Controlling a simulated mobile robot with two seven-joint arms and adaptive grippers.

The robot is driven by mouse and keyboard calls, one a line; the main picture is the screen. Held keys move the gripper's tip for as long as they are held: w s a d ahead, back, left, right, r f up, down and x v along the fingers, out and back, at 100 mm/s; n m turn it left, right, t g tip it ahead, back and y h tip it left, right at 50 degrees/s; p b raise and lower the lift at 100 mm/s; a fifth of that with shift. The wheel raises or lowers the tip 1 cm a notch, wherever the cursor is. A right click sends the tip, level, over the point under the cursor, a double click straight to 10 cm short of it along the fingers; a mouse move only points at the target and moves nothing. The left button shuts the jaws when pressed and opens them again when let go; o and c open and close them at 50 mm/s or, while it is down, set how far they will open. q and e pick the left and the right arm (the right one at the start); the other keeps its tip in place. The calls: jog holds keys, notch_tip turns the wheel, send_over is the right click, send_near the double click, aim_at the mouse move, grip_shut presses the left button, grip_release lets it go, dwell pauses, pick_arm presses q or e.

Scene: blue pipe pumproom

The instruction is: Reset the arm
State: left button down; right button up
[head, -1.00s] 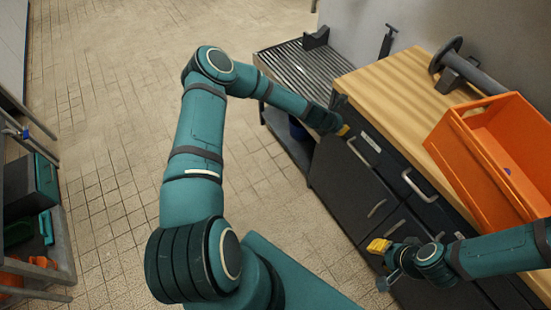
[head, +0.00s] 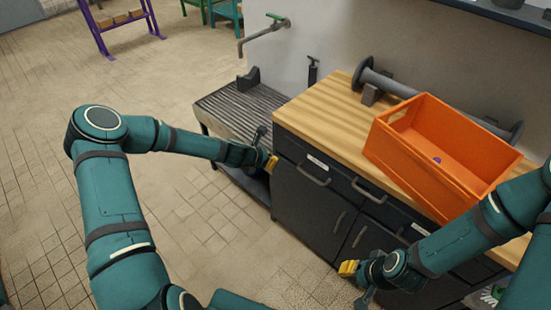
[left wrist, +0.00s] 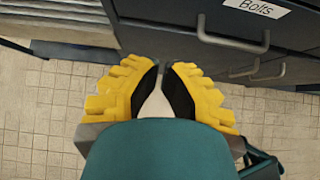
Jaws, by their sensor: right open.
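My left arm reaches across the left of the head view. Its gripper (head: 271,164) is beside the left end of the dark drawer cabinet (head: 312,205). In the left wrist view its yellow fingers (left wrist: 164,72) have their tips close together, with a narrow gap. Nothing shows held between them, and I cannot tell how far they are closed. My right arm comes in from the right. Its yellow-tipped gripper (head: 355,278) is open, low in front of the cabinet, and I see nothing in it.
An orange crate (head: 400,155) and a grey flanged pipe (head: 390,83) are on the wooden worktop (head: 325,112). A low slatted stand (head: 235,115) adjoins the cabinet's left side. A drawer label reading "Bolts" (left wrist: 256,6) shows in the left wrist view. The tiled floor at left is open.

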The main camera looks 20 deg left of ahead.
pick_arm(q)
jog(key=shift+v, duration=0.75)
jog(key=s+d+f+m+g, duration=0.2)
jog(key=s+d+m, duration=0.4)
jog(key=d+m, duration=0.2)
jog(key=s+d+f+m+g, duration=0.1)
jog(key=s+d+m+g, duration=0.1)
jog(key=s+m, duration=0.8)
jog(key=s+d+f+m+g, duration=0.1)
jog(key=s+d+m, duration=0.4)
jog(key=s+m, duration=0.6)
jog(key=shift+m+g, duration=0.3)
jog(key=shift+g, duration=0.6)
jog(key=shift+f, duration=0.15)
